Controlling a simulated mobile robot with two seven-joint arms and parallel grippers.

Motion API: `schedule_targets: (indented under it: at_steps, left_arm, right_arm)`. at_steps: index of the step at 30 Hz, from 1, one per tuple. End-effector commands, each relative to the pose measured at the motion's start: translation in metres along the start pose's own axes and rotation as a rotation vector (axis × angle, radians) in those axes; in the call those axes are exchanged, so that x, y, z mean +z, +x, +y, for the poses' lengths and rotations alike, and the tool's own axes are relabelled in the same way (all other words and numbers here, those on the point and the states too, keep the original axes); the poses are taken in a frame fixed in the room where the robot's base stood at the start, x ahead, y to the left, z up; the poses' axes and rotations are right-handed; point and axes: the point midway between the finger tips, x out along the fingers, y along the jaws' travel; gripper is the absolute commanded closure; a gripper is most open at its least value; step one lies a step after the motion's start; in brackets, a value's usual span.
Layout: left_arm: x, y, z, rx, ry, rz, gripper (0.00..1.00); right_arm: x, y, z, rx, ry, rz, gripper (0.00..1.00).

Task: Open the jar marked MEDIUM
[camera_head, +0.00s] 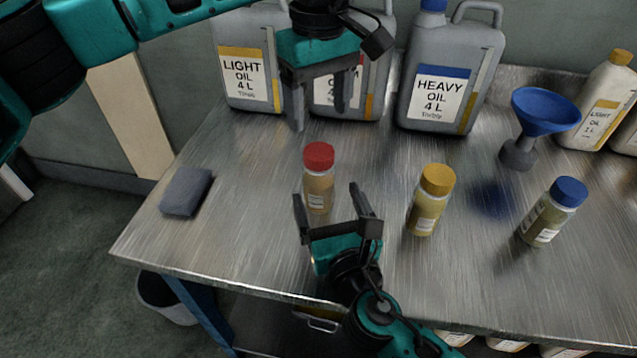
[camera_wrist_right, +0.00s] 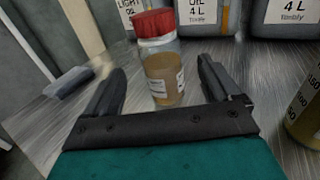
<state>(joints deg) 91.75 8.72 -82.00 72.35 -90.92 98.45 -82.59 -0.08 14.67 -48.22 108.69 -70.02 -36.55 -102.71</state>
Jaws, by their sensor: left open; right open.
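A jar with a red lid (camera_head: 318,180) stands upright and closed on the metal table; its label is too small to read. My right gripper (camera_head: 327,195) is open and low, in front of this jar. In the right wrist view, the red-lidded jar (camera_wrist_right: 163,72) shows between the two open fingers, with no finger visibly pressing on it. A yellow-lidded jar (camera_head: 429,202) and a blue-lidded jar (camera_head: 552,212) stand to its right, both closed, labels unreadable. My left gripper (camera_head: 319,115) is open and empty, fingers pointing down, above and behind the red-lidded jar.
Large canisters stand at the back: LIGHT (camera_head: 240,90), one behind my left gripper (camera_head: 375,95), and HEAVY (camera_head: 445,80). A blue funnel (camera_head: 543,110) stands at right. A grey sponge-like block (camera_head: 187,192) lies at left. Bare table lies between block and red-lidded jar.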

Motion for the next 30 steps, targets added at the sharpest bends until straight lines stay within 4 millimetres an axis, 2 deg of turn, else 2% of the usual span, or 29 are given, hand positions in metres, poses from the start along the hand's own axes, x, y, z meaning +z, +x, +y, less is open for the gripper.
schedule_targets:
  at_steps: [1, 6, 12, 18, 26, 30]
  left_arm:
    - [0.0, 0.0, 0.0, 0.0, 0.0, -0.001, 0.27]
    - [0.0, 0.0, 0.0, 0.0, -0.001, -0.001, 0.27]
    - [0.0, 0.0, 0.0, 0.001, 0.0, -0.001, 0.27]
    - [0.0, 0.0, 0.0, 0.001, -0.001, -0.001, 0.27]
    - [0.0, 0.0, 0.0, 0.001, 0.0, -0.001, 0.27]
    - [0.0, 0.0, 0.0, 0.001, 0.0, -0.001, 0.27]
  right_arm:
    - [0.002, 0.012, 0.0, -0.001, 0.0, -0.003, 0.1]
    - [0.002, 0.045, 0.0, -0.001, 0.0, -0.003, 0.1]
    - [0.001, 0.072, 0.0, 0.0, 0.0, 0.0, 0.1]
    - [0.0, 0.084, 0.0, 0.0, 0.001, 0.001, 0.1]
    - [0.0, 0.085, 0.0, 0.001, 0.001, 0.001, 0.1]
    - [0.0, 0.085, 0.0, 0.0, 0.001, 0.001, 0.21]
